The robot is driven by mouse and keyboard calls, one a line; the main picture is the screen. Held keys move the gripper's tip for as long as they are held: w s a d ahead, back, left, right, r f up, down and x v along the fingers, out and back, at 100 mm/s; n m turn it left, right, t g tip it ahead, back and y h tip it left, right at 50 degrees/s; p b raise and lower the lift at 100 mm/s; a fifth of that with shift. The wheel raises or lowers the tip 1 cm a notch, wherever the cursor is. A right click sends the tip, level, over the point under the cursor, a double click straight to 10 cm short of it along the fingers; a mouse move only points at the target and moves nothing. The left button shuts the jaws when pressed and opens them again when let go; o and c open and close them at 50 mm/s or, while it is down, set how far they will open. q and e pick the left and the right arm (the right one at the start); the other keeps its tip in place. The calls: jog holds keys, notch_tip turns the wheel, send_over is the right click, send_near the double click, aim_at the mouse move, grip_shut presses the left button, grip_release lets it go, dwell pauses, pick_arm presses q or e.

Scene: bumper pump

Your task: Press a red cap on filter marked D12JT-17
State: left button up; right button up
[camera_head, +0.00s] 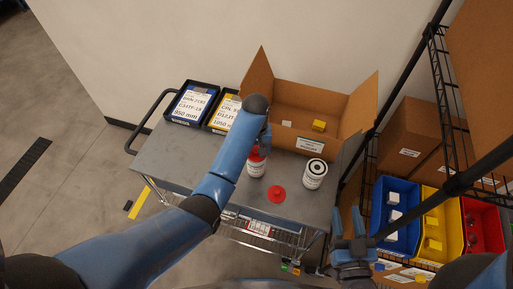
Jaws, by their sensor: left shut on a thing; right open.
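My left gripper (264,142) comes down over a white filter (255,169) on the grey cart top. It is shut on a red cap (257,154) at the filter's top; the arm hides part of it, and I cannot tell how firmly the cap sits. A second white filter (315,174) with a dark-ringed, uncapped top stands upright to the right. A loose red cap (277,194) lies flat near the cart's front edge. The filters' printed markings are too small to read. My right gripper (352,245) is open and empty, low at right, away from both filters.
An open cardboard box (290,101) with a yellow item stands at the back of the cart (170,150). A rack with blue (388,246), yellow and red bins stands right.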

pick_arm(q)
jog(key=shift+s+r+p, duration=0.1)
jog(key=shift+s+p, duration=0.05)
jog(key=shift+p, duration=0.2)
dwell(0.7)
dwell(0.5)
jog(key=shift+f+p, duration=0.2)
jog(key=shift+p, duration=0.1)
dwell(1.2)
jog(key=o, duration=1.1)
jog(key=shift+r, duration=3.5)
